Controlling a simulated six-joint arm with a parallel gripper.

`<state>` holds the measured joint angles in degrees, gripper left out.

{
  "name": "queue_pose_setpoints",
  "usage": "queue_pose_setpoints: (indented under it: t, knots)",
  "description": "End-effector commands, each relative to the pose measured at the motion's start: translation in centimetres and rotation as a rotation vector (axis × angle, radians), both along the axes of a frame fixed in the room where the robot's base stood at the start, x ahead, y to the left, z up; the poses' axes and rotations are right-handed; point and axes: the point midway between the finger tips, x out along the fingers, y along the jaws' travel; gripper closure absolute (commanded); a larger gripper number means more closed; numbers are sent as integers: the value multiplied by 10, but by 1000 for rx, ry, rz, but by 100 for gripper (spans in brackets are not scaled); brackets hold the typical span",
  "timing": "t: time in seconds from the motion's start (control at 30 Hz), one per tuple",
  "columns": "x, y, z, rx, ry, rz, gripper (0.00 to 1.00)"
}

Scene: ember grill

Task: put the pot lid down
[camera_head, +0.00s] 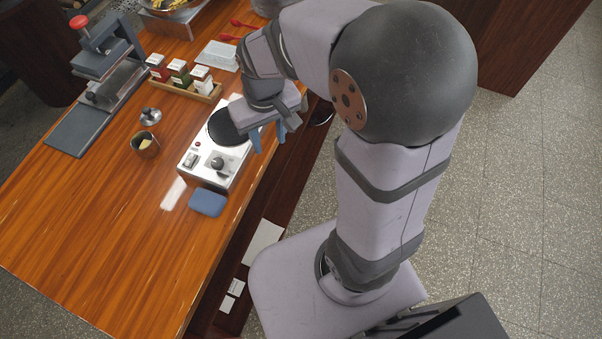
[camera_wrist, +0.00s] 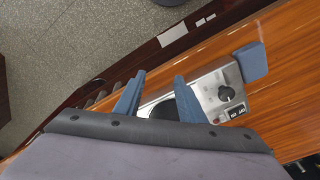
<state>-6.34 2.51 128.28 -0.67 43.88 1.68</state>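A small round silver lid with a dark knob (camera_head: 150,116) lies on the wooden table (camera_head: 90,225), just behind a small pot (camera_head: 145,146) and apart from it. The pot is uncovered, with something pale yellow inside. My gripper (camera_head: 267,137) is to the right of both, over the right side of the hot plate (camera_head: 208,171). In the wrist view my gripper (camera_wrist: 159,77) has its two blue fingers spread apart with nothing held between them. The lid and pot are not visible in the wrist view.
A blue pad (camera_head: 207,202) lies in front of the hot plate. A rack of spice boxes (camera_head: 185,82) and a grey press (camera_head: 105,75) stand behind. A white tray (camera_head: 218,56) and red spoons (camera_head: 240,25) are farther back. The table's front left is clear.

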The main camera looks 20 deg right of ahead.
Motion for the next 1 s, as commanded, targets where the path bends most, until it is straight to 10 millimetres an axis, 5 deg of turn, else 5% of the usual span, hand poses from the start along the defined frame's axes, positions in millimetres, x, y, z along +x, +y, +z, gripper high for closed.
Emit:
queue_pose_setpoints:
  t: [0.1, 0.33, 1.0]
  knots:
    - [-47, -20, -13, 0, 41, -45, 64]
    - [-96, -33, -29, 1, 86, -88, 64]
    - [-102, -34, -31, 1, 93, -92, 64]
